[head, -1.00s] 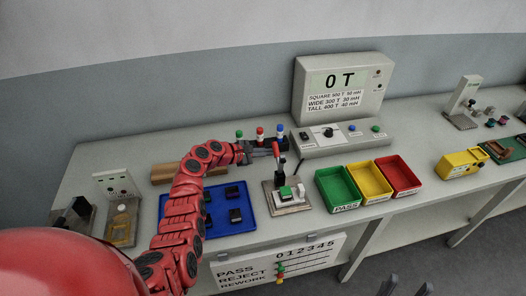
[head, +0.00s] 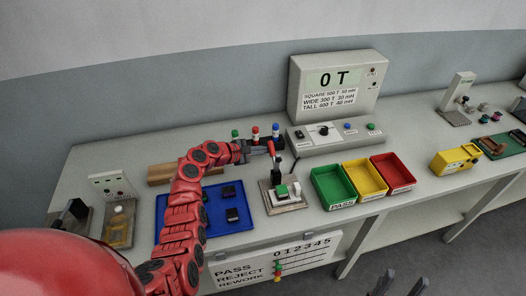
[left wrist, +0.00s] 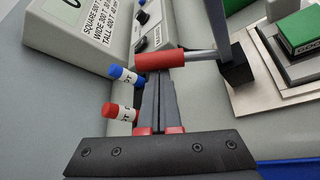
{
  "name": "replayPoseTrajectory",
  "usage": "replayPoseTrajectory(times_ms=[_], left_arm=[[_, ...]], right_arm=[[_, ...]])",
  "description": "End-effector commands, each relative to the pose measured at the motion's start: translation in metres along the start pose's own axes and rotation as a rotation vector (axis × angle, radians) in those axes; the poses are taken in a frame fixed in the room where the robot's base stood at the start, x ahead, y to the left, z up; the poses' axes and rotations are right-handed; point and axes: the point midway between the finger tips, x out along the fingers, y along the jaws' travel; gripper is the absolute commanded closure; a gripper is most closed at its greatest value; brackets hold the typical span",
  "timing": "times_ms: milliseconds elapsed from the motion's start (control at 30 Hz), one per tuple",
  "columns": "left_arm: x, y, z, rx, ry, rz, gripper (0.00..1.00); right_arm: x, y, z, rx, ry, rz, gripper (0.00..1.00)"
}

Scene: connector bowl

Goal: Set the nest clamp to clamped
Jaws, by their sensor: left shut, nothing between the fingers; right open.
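The nest clamp (head: 277,170) stands on a small metal base on the bench, with its red-handled lever standing up. A green block (head: 282,190) sits in the nest in front of it. In the left wrist view the red handle (left wrist: 160,61) on its grey rod lies across, just beyond my left fingertips. My left gripper (head: 266,150) is shut and empty, beside the handle; I cannot tell whether they touch. Its fingers also show in the left wrist view (left wrist: 160,85). My right gripper (head: 401,282) is open and empty at the bottom edge, away from the bench top.
Green (head: 333,186), yellow (head: 365,179) and red (head: 393,173) bins stand right of the clamp. A meter (head: 334,85) is behind. Red and blue capped pegs (head: 265,131) stand close behind my left gripper. A blue tray (head: 222,222) lies under my left arm.

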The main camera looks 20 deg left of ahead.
Motion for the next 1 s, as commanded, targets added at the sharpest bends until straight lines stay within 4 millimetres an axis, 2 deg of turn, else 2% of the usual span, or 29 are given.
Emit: replayPoseTrajectory(times_ms=[667,867,1000], left_arm=[[-0.005,-0.001,0.010,0.135,-0.002,0.080,1.00],[-0.009,-0.005,0.017,0.257,-0.001,0.153,1.00],[-0.013,-0.009,0.024,0.370,-0.002,0.222,1.00]], right_arm=[[-0.013,-0.001,0.002,0.000,0.000,0.000,0.44],[-0.032,-0.002,0.005,0.000,0.000,0.000,0.44],[-0.053,-0.003,0.009,0.000,0.000,0.000,0.44]])
